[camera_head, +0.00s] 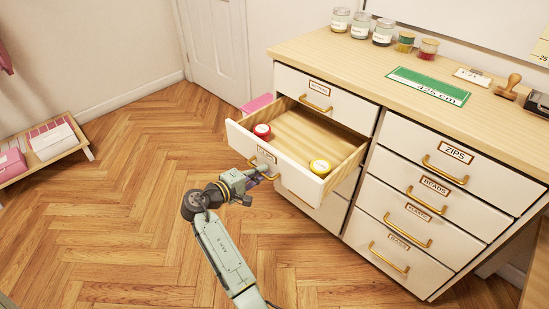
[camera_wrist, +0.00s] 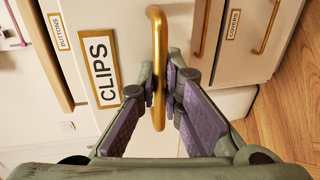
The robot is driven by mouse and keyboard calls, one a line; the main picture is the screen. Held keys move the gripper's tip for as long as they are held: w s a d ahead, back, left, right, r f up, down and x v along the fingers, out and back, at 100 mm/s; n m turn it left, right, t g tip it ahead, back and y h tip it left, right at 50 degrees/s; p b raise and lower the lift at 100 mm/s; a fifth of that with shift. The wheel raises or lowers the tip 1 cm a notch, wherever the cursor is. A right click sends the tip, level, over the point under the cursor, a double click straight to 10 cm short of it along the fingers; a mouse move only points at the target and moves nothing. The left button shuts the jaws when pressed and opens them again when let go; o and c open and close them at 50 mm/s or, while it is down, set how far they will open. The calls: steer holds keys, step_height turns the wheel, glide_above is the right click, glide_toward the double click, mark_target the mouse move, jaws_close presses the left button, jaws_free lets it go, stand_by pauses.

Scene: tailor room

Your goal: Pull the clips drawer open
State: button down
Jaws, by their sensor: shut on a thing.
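The clips drawer (camera_head: 277,170) stands pulled well out of the left column of the cabinet, second from the top. Its white front carries a label reading CLIPS (camera_wrist: 100,68), clear in the wrist view. My gripper (camera_head: 262,175) is at the drawer front, with its fingers closed around the brass handle (camera_wrist: 158,60). In the wrist view the purple-padded fingers (camera_wrist: 175,93) sit on both sides of the bar.
The cabinet top (camera_head: 340,55) holds jars, a green card (camera_head: 428,86) and a stamp (camera_head: 508,86). The right column's drawers, such as ZIPS (camera_head: 450,157), are shut. A low bench (camera_head: 68,157) stands far left. The wooden floor (camera_head: 130,190) between is clear.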

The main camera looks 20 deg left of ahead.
steer(key=shift+f+p+v, duration=0.2)
steer(key=shift+f+v, duration=0.05)
steer(key=shift+v, duration=0.9)
steer(key=shift+f+p+v, duration=0.15)
steer(key=shift+f+v, duration=0.1)
steer(key=shift+v, duration=0.9)
steer(key=shift+s, duration=0.1)
steer(key=c, duration=1.7)
jaws_free()
steer(key=v, duration=1.2)
